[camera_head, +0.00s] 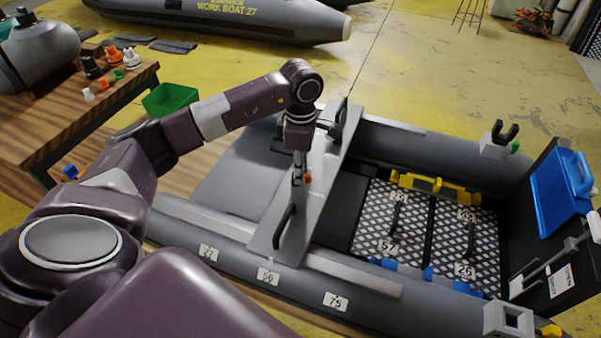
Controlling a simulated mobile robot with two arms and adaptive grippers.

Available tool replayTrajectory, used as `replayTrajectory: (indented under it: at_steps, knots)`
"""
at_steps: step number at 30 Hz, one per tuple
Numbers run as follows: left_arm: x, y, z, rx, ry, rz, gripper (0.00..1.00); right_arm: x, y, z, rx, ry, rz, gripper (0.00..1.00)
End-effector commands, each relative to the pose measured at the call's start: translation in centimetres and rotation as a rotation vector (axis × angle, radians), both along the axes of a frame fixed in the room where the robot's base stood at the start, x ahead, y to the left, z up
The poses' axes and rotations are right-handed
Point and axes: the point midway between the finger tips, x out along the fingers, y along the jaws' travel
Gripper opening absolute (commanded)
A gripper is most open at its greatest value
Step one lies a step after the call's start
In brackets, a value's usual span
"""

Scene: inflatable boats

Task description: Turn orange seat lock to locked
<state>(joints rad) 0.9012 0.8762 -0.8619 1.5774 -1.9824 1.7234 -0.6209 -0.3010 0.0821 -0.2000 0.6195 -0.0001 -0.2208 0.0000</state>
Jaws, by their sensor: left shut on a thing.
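The grey bench seat (321,158) lies across the inflatable boat, with a dark handle (284,228) near its front end. My left gripper (298,180) points down onto the seat and is shut on the orange seat lock. The fingers hide part of the lock, and I cannot tell which way it is turned. My right gripper is not in view.
The grey boat tube (237,258) bears several number plates. Patterned floor panels (390,220) lie right of the seat, with yellow clamps (432,185) behind. A blue part (556,198) is on the transom.

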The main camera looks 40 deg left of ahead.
Motion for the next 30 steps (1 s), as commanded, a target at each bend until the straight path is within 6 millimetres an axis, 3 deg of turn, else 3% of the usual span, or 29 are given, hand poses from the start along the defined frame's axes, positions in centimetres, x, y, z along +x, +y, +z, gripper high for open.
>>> replayTrajectory:
  at_steps: [30]
  knots:
    - [0.86, 1.00, 0.26, 0.000, -0.005, 0.960, 0.00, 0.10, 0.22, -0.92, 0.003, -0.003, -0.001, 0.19]
